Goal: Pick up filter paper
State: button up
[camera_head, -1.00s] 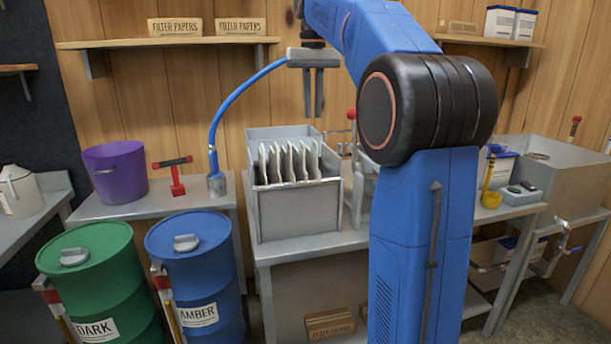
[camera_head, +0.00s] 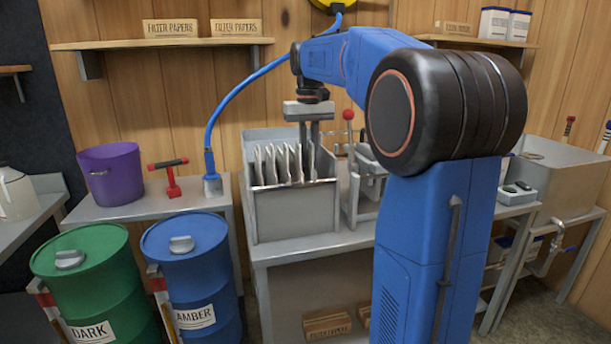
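Several white filter papers (camera_head: 284,164) stand upright, side by side, in a grey metal bin (camera_head: 295,212) on the middle table. My gripper (camera_head: 309,145) points down over the back right part of the bin. Its fingers reach down to about the tops of the rightmost papers. A small gap shows between the fingers. The lower fingertips are partly hidden by the papers, so I cannot tell whether a paper lies between them.
A grey device with a red-knobbed lever (camera_head: 348,116) stands right of the bin. A purple bucket (camera_head: 110,172) and a red-handled tool (camera_head: 170,177) are at left. Boxes labelled filter papers (camera_head: 170,28) sit on the wall shelf. Green (camera_head: 90,285) and blue (camera_head: 193,275) barrels stand in front.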

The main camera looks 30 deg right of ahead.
aim_at(309, 164)
jog(key=shift+f, duration=1.6)
grip_shut()
jog(key=shift+r, duration=0.15)
notch_tip(309, 164, up, 18)
